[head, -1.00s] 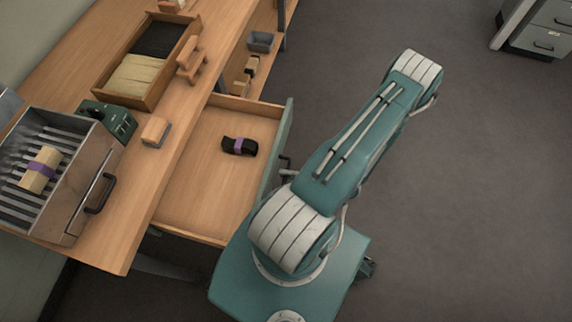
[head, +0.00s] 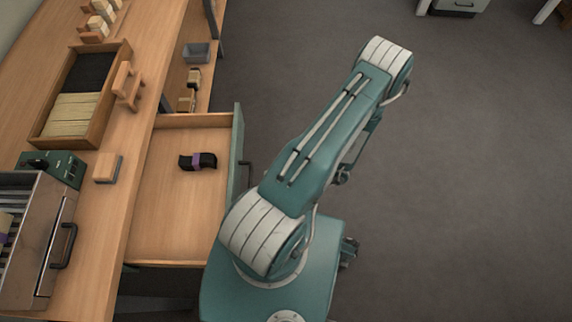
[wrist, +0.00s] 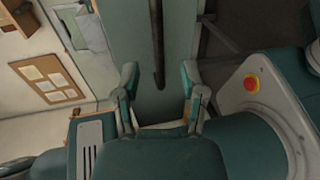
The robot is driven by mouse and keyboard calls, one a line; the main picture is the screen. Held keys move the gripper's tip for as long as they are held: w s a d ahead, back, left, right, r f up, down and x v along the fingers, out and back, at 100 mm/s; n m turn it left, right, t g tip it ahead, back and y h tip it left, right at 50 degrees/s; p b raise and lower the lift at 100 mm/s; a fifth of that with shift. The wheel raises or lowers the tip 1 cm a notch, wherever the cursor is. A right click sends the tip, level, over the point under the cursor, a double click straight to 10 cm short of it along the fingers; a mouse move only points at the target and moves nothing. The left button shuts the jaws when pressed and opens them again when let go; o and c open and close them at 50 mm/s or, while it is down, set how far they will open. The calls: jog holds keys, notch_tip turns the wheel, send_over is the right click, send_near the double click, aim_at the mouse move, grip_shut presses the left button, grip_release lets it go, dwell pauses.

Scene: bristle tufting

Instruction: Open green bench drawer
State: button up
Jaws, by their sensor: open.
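The green bench drawer (head: 170,222) stands pulled out from the wooden bench, on the left of the head view. Its green front (head: 237,150) faces right, with a dark handle (head: 246,174) on it. A black bundle with a purple band (head: 197,161) lies inside the drawer. My gripper (wrist: 158,92) shows in the wrist view with its two fingers apart and nothing held between them.
On the bench (head: 88,240) are a divided wooden box (head: 122,60), a wooden block (head: 108,167), a green control box (head: 65,170) and a metal tray (head: 42,235) with a handle. A grey bin (head: 197,53) sits on a lower shelf. Open floor (head: 470,180) lies to the right.

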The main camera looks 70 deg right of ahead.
jog(key=v, duration=0.5)
dwell(0.4)
